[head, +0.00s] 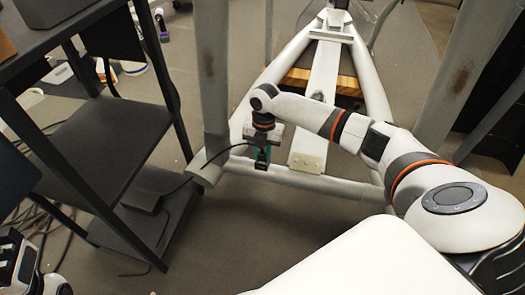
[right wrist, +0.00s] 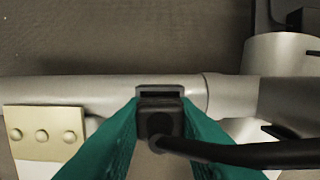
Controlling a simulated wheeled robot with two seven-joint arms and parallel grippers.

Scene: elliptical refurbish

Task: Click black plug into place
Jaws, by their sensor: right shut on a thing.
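My right gripper (head: 262,158) is low over the metal frame's cross bar in the head view. In the right wrist view, its green fingers (right wrist: 160,135) are shut on the black plug (right wrist: 159,121). A black cable (right wrist: 240,153) runs from the plug to the right. A dark grey, slotted rim (right wrist: 160,90) shows right at the plug's far end, over the pale cross bar (right wrist: 60,92). I cannot tell whether the plug is seated in it. Part of my left arm (head: 25,265) shows at the lower left; its fingertips cannot be made out.
A black shelf rack (head: 105,145) stands at the left, with a dark box (head: 140,200) on its lower shelf. The cable (head: 190,180) trails from the gripper towards the rack. Pale uprights (head: 213,70) rise beside my right arm. Open floor (head: 210,240) lies in front of the bar.

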